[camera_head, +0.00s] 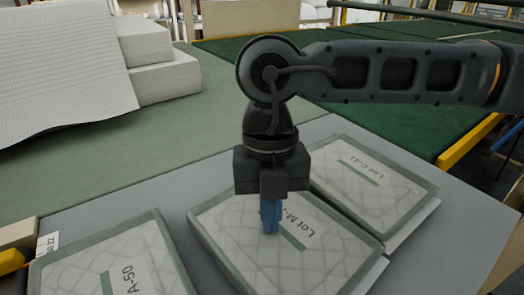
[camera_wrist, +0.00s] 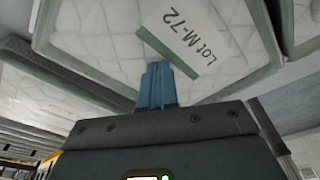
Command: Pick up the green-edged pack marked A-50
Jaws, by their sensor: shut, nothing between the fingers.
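The green-edged pack marked A-50 (camera_head: 75,272) lies flat on the grey table at the lower left of the head view, cut off by the bottom edge. A similar pack marked Lot M-72 (camera_head: 325,262) lies to its right and also fills the top of the wrist view (camera_wrist: 110,40). My gripper (camera_head: 270,228) points down over the Lot M-72 pack, its blue fingers shut with nothing between them. The fingers also show in the wrist view (camera_wrist: 157,85). I cannot tell whether they touch the pack. The gripper is to the right of the A-50 pack.
A third green-edged pack, marked Lot C-21 (camera_head: 370,185), lies at the right of the grey table (camera_head: 440,235). Behind is a green surface (camera_head: 215,110) with white quilted wadding (camera_head: 60,65) and stacked white blocks (camera_head: 165,75). A yellow rail (camera_head: 470,142) stands at the right.

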